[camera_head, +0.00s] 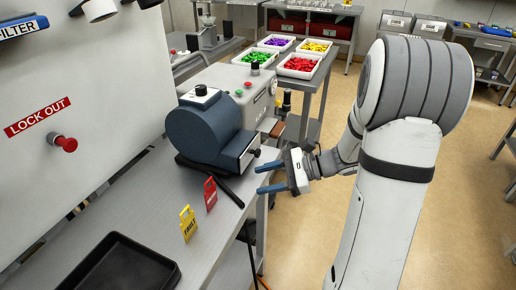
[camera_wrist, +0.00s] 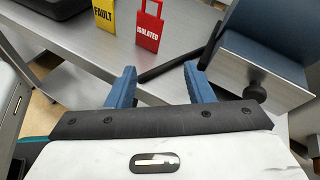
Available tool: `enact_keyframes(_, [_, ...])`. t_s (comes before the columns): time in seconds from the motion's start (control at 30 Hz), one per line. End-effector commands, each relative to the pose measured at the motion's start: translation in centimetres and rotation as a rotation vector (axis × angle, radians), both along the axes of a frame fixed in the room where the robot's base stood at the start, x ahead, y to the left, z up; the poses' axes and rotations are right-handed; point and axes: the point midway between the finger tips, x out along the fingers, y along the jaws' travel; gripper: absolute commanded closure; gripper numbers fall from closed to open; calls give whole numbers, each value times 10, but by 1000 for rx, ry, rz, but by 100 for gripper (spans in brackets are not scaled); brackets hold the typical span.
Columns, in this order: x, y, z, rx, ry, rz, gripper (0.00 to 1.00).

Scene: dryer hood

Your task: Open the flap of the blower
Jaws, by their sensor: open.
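The blower (camera_head: 203,130) is a dark blue rounded housing on the grey bench. Its flap (camera_head: 249,154) is a pale metal plate over the outlet facing my arm, with a small black knob; it looks shut. In the wrist view the flap (camera_wrist: 250,65) is at the upper right, with the knob (camera_wrist: 255,92) at its lower edge. My gripper (camera_head: 269,178) is open and empty, its blue fingers pointing toward the bench, just in front of and below the flap. In the wrist view the gripper (camera_wrist: 160,70) has nothing between its fingers, and the knob lies right of them.
A red tag (camera_head: 210,194) and a yellow tag (camera_head: 188,224) stand on the bench near the blower. A black tray (camera_head: 122,268) lies at the front. A black bar runs along the blower's base. A grey control box (camera_head: 250,95) stands behind. Floor around my arm is clear.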

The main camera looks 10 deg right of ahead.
Motion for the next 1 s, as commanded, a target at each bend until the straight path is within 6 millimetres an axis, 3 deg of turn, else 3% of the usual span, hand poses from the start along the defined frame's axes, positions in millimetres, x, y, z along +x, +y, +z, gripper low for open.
enact_keyframes(0.1, [33,-31,-9,174,62,-179,53])
enact_keyframes(0.2, [54,-55,-14,288,88,-297,53])
enact_keyframes(0.43, [76,-87,-22,415,107,-432,53])
enact_keyframes(1.0, [119,-31,-22,423,107,-441,53])
